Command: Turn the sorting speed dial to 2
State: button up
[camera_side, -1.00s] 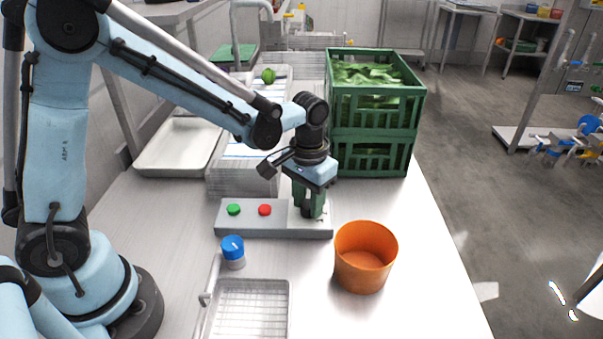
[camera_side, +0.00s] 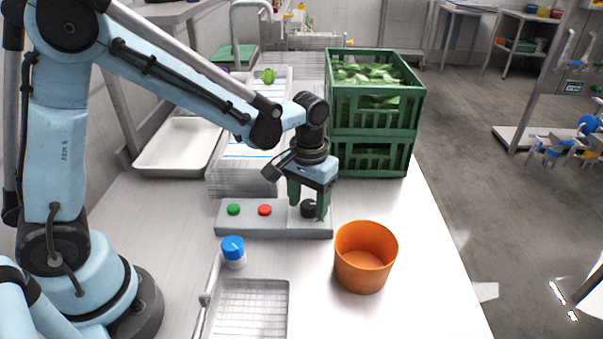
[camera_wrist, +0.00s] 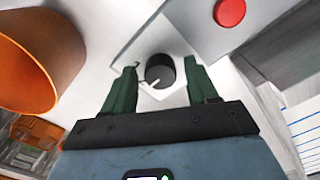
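The sorting speed dial is a black round knob (camera_side: 308,209) at the right end of the grey control panel (camera_side: 250,228). In the wrist view the dial (camera_wrist: 160,69) shows a white pointer mark toward its lower left side; the scale numbers cannot be read. My gripper (camera_side: 308,208) points down at the dial. Its two green fingers are spread apart, one on each side of the dial, with visible gaps in the wrist view (camera_wrist: 162,88). A green button (camera_side: 233,209) and a red button (camera_side: 265,210) sit on the panel's left part.
An orange pot (camera_side: 365,257) stands close in front of the panel's right end. A blue-capped jar (camera_side: 233,252) and a wire-bottomed tray (camera_side: 248,308) are in front on the left. Stacked green crates (camera_side: 372,136) stand behind. A white tray (camera_side: 178,148) lies at back left.

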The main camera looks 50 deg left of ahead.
dwell(0.3)
notch_tip(320, 180, up, 12)
jog(key=shift+r, duration=0.1)
dwell(0.5)
jog(key=m+t, duration=0.2)
jog(key=t, duration=0.5)
send_near(303, 205)
jog(key=s+a+r, duration=0.1)
jog(key=a+r, duration=0.1)
jog(key=a, duration=0.1)
jog(key=s+a+r, duration=0.1)
jog(key=a, duration=0.1)
jog(key=shift+s+a+r, duration=0.1)
jog(key=shift+s+a, duration=0.1)
jog(key=shift+s, duration=0.2)
